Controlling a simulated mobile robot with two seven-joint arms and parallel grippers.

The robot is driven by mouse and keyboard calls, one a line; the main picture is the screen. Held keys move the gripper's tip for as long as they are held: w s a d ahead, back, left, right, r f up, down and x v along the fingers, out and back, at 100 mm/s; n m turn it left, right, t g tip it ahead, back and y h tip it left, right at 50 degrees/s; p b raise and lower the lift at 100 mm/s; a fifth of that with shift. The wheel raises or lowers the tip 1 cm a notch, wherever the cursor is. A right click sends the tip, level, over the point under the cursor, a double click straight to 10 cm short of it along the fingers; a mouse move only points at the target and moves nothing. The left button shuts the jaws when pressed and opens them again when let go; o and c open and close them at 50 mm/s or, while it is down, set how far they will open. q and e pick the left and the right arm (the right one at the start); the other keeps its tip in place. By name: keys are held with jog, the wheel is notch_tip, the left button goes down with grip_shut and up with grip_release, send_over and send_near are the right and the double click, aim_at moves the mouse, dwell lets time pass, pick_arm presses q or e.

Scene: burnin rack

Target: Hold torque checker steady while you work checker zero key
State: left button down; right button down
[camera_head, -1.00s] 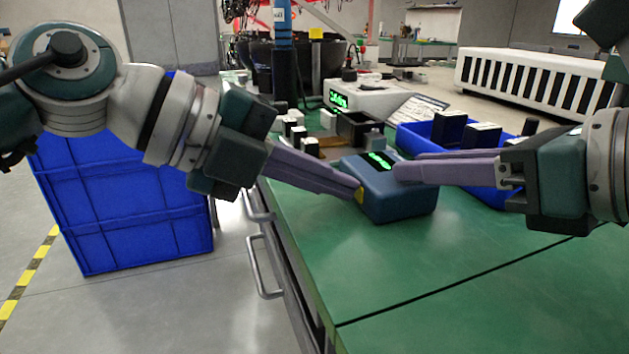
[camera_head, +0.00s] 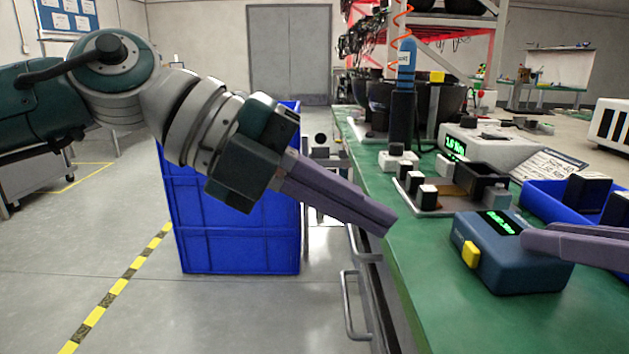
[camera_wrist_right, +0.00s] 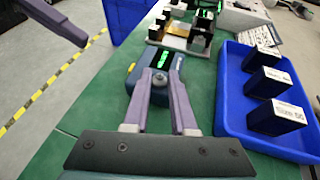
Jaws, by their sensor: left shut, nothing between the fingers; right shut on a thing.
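The torque checker (camera_head: 515,268) is a blue box with a lit green display, standing on the green bench; it also shows in the right wrist view (camera_wrist_right: 133,85). Its yellow zero key (camera_head: 470,254) is on the side facing my left gripper. My left gripper (camera_head: 390,226) is shut and empty, left of the key with a clear gap; its fingers show at the top left of the wrist view (camera_wrist_right: 80,38). My right gripper (camera_wrist_right: 160,82) is shut on a grey round part on top of the checker. In the head view only its fingers (camera_head: 530,242) show, at the right edge.
A grey fixture with black and white blocks (camera_head: 430,205) sits behind the checker. A blue tray (camera_wrist_right: 230,115) with black boxes lies to the right. A white unit with a green readout (camera_head: 490,145) is further back. A blue crate (camera_head: 235,230) stands on the floor left of the bench.

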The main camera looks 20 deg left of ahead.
pick_arm(q)
jog(key=shift+v, duration=2.4)
pick_arm(e)
jog(key=shift+d+f, duration=0.1)
jog(key=shift+f, duration=0.05)
pick_arm(q)
jog(key=shift+a, duration=0.1)
pick_arm(e)
jog(key=c, duration=0.7)
grip_release()
pick_arm(q)
jog(key=shift+w, duration=0.1)
pick_arm(e)
jog(key=shift+o, duration=0.2)
